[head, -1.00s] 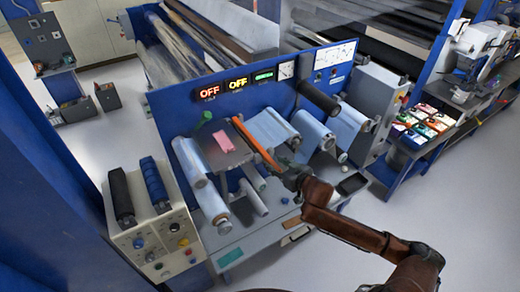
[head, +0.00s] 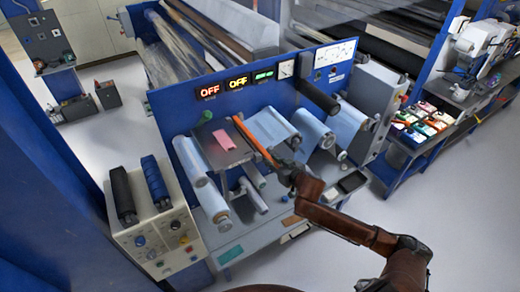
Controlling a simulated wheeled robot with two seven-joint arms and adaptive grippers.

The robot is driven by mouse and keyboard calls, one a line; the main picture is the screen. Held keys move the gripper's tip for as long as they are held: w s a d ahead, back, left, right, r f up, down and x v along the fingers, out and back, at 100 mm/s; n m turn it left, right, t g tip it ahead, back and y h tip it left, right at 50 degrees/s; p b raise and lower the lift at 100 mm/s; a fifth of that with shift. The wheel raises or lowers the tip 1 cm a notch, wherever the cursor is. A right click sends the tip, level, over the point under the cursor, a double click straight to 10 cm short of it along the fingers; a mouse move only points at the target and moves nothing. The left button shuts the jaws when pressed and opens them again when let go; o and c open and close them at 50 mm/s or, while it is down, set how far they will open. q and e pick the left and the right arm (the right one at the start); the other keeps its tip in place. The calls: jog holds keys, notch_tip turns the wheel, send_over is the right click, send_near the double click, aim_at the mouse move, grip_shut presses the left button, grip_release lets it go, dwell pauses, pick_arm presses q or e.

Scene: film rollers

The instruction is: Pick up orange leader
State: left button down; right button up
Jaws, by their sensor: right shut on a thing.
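The orange leader (head: 255,142) is a long thin orange strip. It slants down to the right from the machine's blue front panel, between the grey plate and the light blue web. My right gripper (head: 279,166) is at the strip's lower, near end and is shut on it. The fingertips are small and dark here, so the exact contact is hard to see. My left gripper is not in view.
A pink piece (head: 223,139) lies on the grey plate (head: 222,155) left of the strip. Light blue rollers (head: 316,130) flank it. A control box (head: 150,236) stands at left. A bench with coloured pieces (head: 420,125) is at right, beyond open floor.

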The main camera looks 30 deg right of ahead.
grip_shut()
jog(key=shift+r, duration=0.2)
